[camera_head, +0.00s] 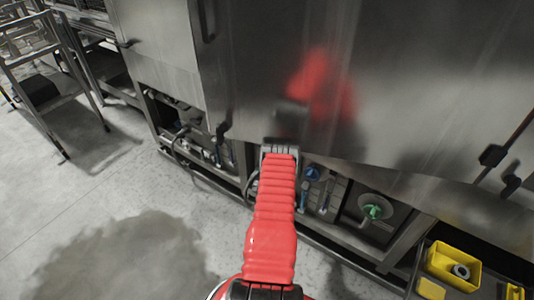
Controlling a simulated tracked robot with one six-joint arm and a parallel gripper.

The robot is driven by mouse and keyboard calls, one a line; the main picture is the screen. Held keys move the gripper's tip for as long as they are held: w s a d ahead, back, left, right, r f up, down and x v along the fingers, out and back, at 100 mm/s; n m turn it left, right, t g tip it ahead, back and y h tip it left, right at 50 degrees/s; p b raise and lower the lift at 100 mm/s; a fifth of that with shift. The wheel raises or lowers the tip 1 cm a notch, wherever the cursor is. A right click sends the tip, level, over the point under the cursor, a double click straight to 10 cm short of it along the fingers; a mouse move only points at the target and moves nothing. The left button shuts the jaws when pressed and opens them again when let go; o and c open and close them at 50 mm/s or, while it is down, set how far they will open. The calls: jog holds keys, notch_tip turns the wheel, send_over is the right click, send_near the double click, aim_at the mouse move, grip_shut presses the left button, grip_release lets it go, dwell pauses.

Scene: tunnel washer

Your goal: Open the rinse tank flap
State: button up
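The tunnel washer's large steel front panel (420,70) fills the upper right and carries a blurred red reflection of my arm. I cannot tell for sure which part is the rinse tank flap. Below the panel is an open bay with pipes, a blue valve (312,173) and a round part with a green knob (372,211). My red arm reaches up from the bottom middle. My gripper (280,148) is at its far end, in front of the panel's lower edge. Its fingers are largely hidden from this angle, and contact cannot be made out.
A yellow bin (453,268) with a ring-shaped part in it stands at the lower right. A black handle (492,156) on a rod is at the right. A metal rack (50,75) stands at the upper left. The grey floor (60,220) at left is clear, with a dark wet-looking patch.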

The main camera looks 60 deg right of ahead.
grip_shut()
dwell(0.5)
